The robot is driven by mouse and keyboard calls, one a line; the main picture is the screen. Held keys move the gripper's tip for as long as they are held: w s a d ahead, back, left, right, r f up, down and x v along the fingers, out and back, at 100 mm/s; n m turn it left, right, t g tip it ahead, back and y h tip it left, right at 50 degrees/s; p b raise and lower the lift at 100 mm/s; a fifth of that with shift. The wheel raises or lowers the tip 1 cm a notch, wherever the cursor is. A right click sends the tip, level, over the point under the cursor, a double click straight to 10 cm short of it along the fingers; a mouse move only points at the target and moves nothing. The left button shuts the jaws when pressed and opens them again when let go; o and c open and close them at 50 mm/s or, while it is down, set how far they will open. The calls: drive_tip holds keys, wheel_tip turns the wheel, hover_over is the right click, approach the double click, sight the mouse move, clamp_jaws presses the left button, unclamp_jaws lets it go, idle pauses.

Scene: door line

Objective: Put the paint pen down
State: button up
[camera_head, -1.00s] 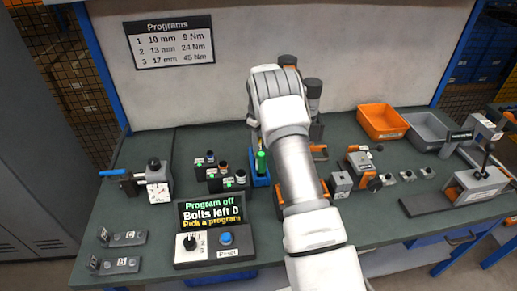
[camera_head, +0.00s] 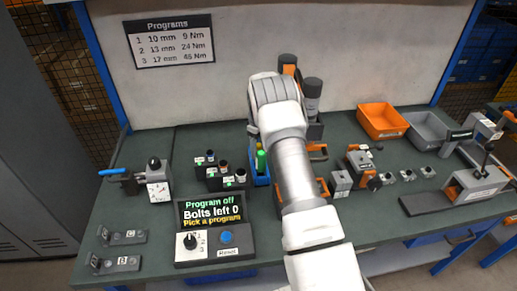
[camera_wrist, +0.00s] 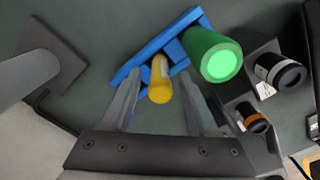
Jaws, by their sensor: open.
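The paint pen appears to be the yellow cylinder (camera_wrist: 160,80) in the wrist view. It stands among the walls of a blue holder (camera_wrist: 130,73), which also shows in the head view (camera_head: 261,181). My gripper (camera_wrist: 160,77) is open, with one finger on each side of the yellow pen and gaps beside it. A larger green cylinder (camera_wrist: 213,56) with a bright green top stands close to the right finger; it also shows in the head view (camera_head: 261,161). My arm hides most of the gripper in the head view.
Dark sockets with coloured rings (camera_head: 222,176) stand left of the holder. A control box (camera_head: 214,232) reads "Program off, Bolts left 0". Orange (camera_head: 382,121) and grey (camera_head: 427,131) bins are at the right. Dark bottles stand behind my arm.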

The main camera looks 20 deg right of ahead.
drive_tip(key=s+a+r+m+t+b, duration=0.1)
drive_tip(key=s+a+r, duration=0.15)
drive_tip(key=r, duration=1.05)
drive_tip(key=s+a+r+m, duration=0.15)
drive_tip(key=s+r, duration=0.25)
drive_tip(key=r, duration=0.9)
drive_tip(key=s+a+r+m+t, duration=0.1)
drive_tip(key=s+a+r, duration=0.15)
drive_tip(key=s, duration=0.45)
drive_tip(key=s+a+r+m+t, duration=0.1)
drive_tip(key=s+a+r, duration=0.1)
drive_tip(key=s+r, duration=0.35)
drive_tip(key=s+a+r+m+t, duration=0.1)
drive_tip(key=s+a+r, duration=0.15)
drive_tip(key=s, duration=0.55)
drive_tip(key=s+a+f, duration=0.1)
drive_tip(key=s+f, duration=0.1)
drive_tip(key=s, duration=0.4)
drive_tip(key=s+a+f+m+t, duration=0.1)
drive_tip(key=s+f, duration=0.1)
drive_tip(key=s, duration=0.5)
drive_tip(key=shift+f+t, duration=0.3)
